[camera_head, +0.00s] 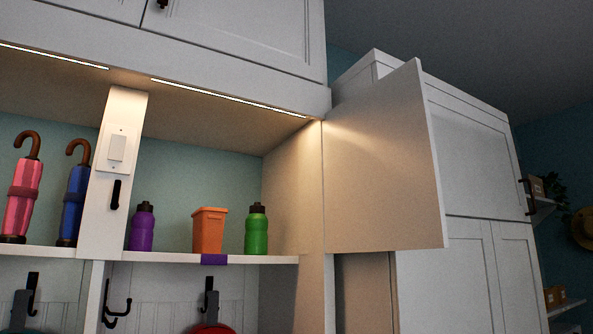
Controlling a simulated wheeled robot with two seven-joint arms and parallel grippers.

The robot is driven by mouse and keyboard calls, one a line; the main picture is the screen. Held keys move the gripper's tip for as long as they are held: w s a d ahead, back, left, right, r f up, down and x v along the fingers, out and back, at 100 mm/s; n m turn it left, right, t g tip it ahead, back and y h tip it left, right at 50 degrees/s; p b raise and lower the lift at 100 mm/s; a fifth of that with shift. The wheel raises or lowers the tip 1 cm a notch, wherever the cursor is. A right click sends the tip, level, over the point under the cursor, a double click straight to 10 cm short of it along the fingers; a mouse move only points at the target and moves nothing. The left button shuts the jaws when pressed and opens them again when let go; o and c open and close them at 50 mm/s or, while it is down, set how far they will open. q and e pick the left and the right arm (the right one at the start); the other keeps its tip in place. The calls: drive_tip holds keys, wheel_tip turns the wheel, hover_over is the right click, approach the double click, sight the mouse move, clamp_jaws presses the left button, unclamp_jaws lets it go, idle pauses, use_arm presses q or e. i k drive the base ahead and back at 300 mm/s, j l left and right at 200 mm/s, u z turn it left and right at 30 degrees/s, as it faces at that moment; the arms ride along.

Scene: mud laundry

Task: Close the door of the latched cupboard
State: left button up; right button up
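The open cupboard door (385,165) is a flat pale panel at centre right. It is hinged on the cupboard's right side and swung wide, sticking outward. The cupboard's lit shelf space (195,165) is exposed to its left. A narrow white upright panel (113,180) left of that space bears a pale rectangular plate (117,147), which may be the latch, and a small black handle (115,195). Neither of my grippers is in view.
The shelf holds a purple bottle (142,227), an orange bin (208,231) and a green bottle (257,230). Pink (24,195) and blue (74,200) umbrellas stand left. Black hooks (115,310) hang below. A tall white cabinet (475,190) stands behind the door.

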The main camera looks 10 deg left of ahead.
sight(383, 191)
drive_tip(key=i+l+u, duration=0.15)
drive_tip(key=l+u, duration=0.25)
drive_tip(key=i+l+u, duration=0.15)
drive_tip(key=l+u, duration=1.05)
drive_tip(key=l, duration=0.85)
drive_tip(key=k+l+u, duration=0.1)
drive_tip(key=l, duration=0.75)
